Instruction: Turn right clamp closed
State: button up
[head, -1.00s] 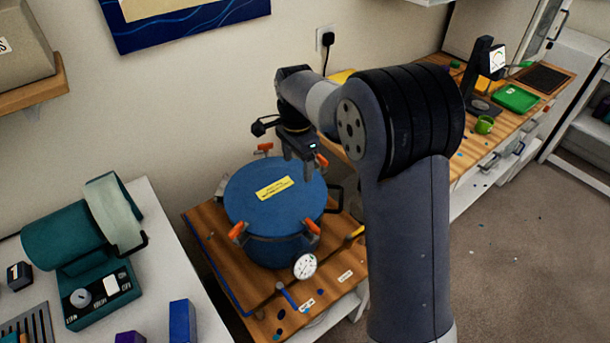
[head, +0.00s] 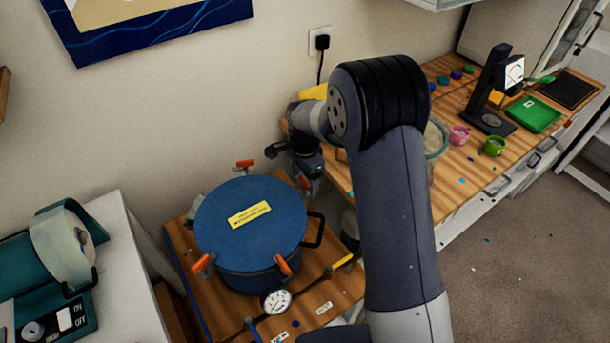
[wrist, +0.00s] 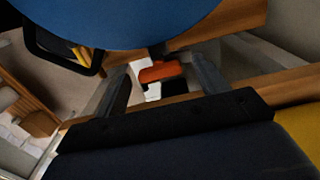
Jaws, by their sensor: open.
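The blue pot (head: 250,215) with a flat lid and a yellow label stands on a wooden stand. The right clamp (head: 304,182), with an orange handle, is at the pot's right rear edge, partly hidden by my gripper (head: 312,184). In the wrist view, the orange handle of this clamp (wrist: 160,72) lies between the two spread fingers of my gripper (wrist: 163,74), with gaps on both sides. The blue lid (wrist: 130,15) fills the top there. Whether the clamp is open or closed is unclear.
Other orange clamps stand at the rear (head: 244,165), front left (head: 202,263) and front right (head: 284,265). A black side handle (head: 314,230) and a pressure gauge (head: 276,301) project from the pot. The wall is close behind; a wooden bench (head: 465,175) stands to the right.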

jog(key=c, duration=1)
jog(key=shift+f+n, duration=0.1)
jog(key=shift+n, duration=0.2)
jog(key=n+b, duration=0.2)
jog(key=n, duration=0.1)
jog(key=shift+n, duration=0.4)
jog(key=n+b, duration=0.1)
jog(key=n, duration=0.3)
jog(key=shift+n, duration=0.3)
jog(key=n+b, duration=0.1)
jog(key=n, duration=0.7)
jog(key=shift+n+b, duration=0.3)
jog(key=shift+b, duration=0.1)
jog(key=shift+n, duration=0.3)
